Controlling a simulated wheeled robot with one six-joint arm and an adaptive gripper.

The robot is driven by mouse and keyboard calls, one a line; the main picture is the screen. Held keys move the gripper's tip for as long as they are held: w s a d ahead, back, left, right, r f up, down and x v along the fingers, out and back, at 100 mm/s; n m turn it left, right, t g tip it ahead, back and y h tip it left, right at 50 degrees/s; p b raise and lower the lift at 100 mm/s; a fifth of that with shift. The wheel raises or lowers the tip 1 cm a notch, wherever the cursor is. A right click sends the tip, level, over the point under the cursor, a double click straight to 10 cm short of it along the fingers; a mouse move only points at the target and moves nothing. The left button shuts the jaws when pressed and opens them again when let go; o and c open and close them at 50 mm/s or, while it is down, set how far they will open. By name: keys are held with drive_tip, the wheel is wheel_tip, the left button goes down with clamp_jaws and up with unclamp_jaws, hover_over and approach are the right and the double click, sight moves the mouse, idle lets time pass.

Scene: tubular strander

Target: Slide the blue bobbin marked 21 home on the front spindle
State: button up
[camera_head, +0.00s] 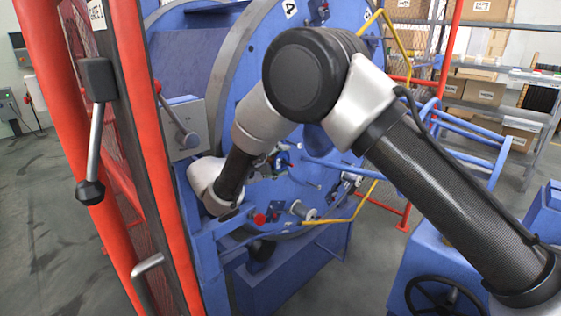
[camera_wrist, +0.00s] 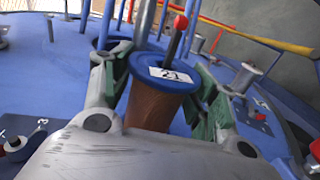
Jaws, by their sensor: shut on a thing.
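The blue bobbin marked 21 (camera_wrist: 150,106) has a blue flange with a white label and a copper-brown winding. It sits between the two green-padded fingers of my gripper (camera_wrist: 160,76), which is shut on it. A grey rod with a red tip (camera_wrist: 180,24) rises at the far edge of the flange in the wrist view. I cannot tell whether this rod passes through the bobbin's bore or stands behind it. In the head view my arm covers most of the gripper and the bobbin, in front of the large blue disc (camera_head: 240,120).
Red-knobbed part (camera_head: 259,219) and a grey spindle (camera_head: 300,210) stand low on the disc. A yellow rail (camera_head: 345,215) runs at its lower right. A red mesh-guard post (camera_head: 150,130) stands close on the left. A handwheel (camera_head: 445,298) is at lower right.

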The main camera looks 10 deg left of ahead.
drive_tip(key=shift+w+a+r, duration=0.1)
drive_tip(key=shift+w+a, duration=0.3)
drive_tip(key=shift+a, duration=0.15)
drive_tip(key=shift+w+r, duration=0.1)
